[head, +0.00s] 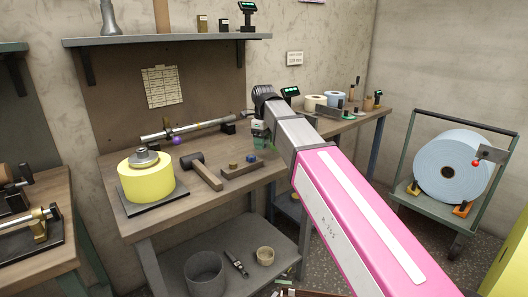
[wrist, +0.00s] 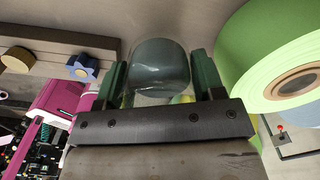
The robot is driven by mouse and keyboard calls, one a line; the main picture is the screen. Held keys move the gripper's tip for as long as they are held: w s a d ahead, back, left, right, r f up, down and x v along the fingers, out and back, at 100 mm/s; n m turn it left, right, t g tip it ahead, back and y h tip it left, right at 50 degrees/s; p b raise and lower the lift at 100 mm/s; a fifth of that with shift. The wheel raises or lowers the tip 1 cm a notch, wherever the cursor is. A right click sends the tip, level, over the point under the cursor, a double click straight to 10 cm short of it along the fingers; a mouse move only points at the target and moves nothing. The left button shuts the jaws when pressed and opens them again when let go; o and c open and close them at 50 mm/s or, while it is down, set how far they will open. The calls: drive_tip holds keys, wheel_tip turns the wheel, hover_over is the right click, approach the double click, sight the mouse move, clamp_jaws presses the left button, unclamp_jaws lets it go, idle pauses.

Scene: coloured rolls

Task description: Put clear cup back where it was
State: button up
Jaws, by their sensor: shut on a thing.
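My gripper (wrist: 160,64) is shut on the clear cup (wrist: 160,72), which sits between its two green fingers in the wrist view. The cup looks greyish and see-through. In the head view my gripper (head: 259,130) is over the right part of the wooden workbench (head: 215,203), largely hidden behind my arm. I cannot tell whether the cup touches the bench top.
A large green roll (wrist: 270,45) is close to the right finger in the wrist view. A wooden block with knobs (head: 243,170), a mallet (head: 207,174) and a yellow roll (head: 147,182) are on the bench. A blue roll (head: 437,155) stands on a cart at right.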

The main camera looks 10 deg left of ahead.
sight(264, 157)
drive_tip(key=shift+f, duration=2.05)
drive_tip(key=shift+f, duration=0.1)
drive_tip(key=o, duration=0.8)
wheel_tip(264, 157, up, 12)
drive_tip(key=shift+r, duration=0.1)
